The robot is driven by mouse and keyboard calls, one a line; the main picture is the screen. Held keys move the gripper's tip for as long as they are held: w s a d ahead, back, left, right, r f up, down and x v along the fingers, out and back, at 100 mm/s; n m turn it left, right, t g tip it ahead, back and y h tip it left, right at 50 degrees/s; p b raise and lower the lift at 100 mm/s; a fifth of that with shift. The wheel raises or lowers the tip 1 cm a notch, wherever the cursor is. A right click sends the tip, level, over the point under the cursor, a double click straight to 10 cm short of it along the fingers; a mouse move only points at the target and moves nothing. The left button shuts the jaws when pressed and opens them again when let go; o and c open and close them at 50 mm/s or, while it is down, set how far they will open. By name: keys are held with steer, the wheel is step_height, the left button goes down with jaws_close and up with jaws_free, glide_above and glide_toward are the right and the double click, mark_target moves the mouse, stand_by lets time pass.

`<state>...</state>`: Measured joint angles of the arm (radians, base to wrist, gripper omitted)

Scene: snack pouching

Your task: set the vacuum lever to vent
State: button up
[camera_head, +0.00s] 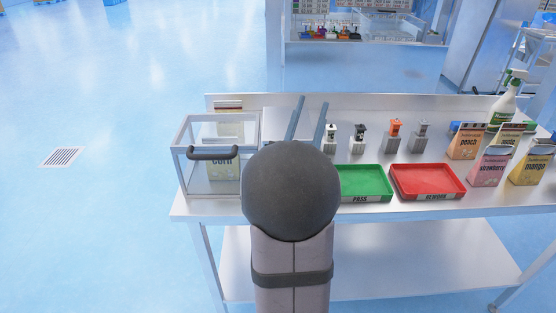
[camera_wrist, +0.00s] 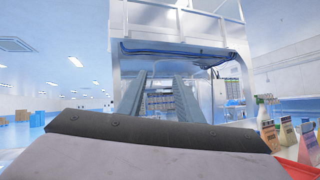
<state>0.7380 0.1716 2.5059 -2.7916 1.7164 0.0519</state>
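My gripper (camera_head: 308,110) is up over the bench, its two long blue-grey fingers apart with nothing seen between them. They also show apart in the wrist view (camera_wrist: 160,82). A clear box with a metal frame (camera_head: 217,121) and a black handle (camera_head: 213,153) stands to the left of my gripper. A corn pouch (camera_head: 225,172) shows through its front wall. I cannot make out a lever marked for vacuum or vent. My gripper and arm hide the bench just right of the box.
Small grey blocks with black, orange (camera_head: 395,128) and grey tops stand along the back. A green tray (camera_head: 366,180) and red tray (camera_head: 427,179) lie in front. Pouches (camera_head: 489,167) and a spray bottle (camera_head: 504,100) stand at the right.

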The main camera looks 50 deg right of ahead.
steer(key=s+d+r+m+g+y+p, duration=0.15)
steer(key=s+d+r+g+p, duration=0.5)
steer(key=p, duration=0.75)
steer(key=s+f+m+g+y+p, duration=0.2)
steer(key=s+f+g+p, duration=0.25)
steer(key=s, duration=0.25)
steer(key=s+f+m+g+y+p, duration=0.3)
steer(key=s+g+p, duration=0.15)
steer(key=s, duration=0.25)
steer(key=s+a+f+m+g+y+p, duration=0.2)
steer(key=s+a+f+m+y+p, duration=0.15)
steer(key=s+a+f+y, duration=0.35)
steer(key=s+a+f+m+g+y+p, duration=0.1)
steer(key=s+a+f+m+y+p, duration=0.1)
steer(key=s+a+f+m+y, duration=0.5)
steer(key=w+a+f+m+t+y, duration=0.2)
steer(key=w+a+f+t, duration=0.15)
steer(key=w+a, duration=0.3)
steer(key=w+a+f+m+t+y, duration=0.2)
steer(key=w+a+f, duration=0.2)
steer(key=w+a, duration=0.3)
steer(key=w+d+m+t+h, duration=0.35)
steer(key=w+m+t, duration=0.35)
steer(key=w, duration=0.6)
steer(key=w+d+r+m+t+h, duration=0.2)
steer(key=w+d+r+t+h, duration=0.1)
steer(key=w+d+r, duration=0.4)
steer(key=shift+w+d+r+t, duration=0.2)
steer(key=shift+d+t, duration=0.3)
steer(key=shift+d, duration=0.3)
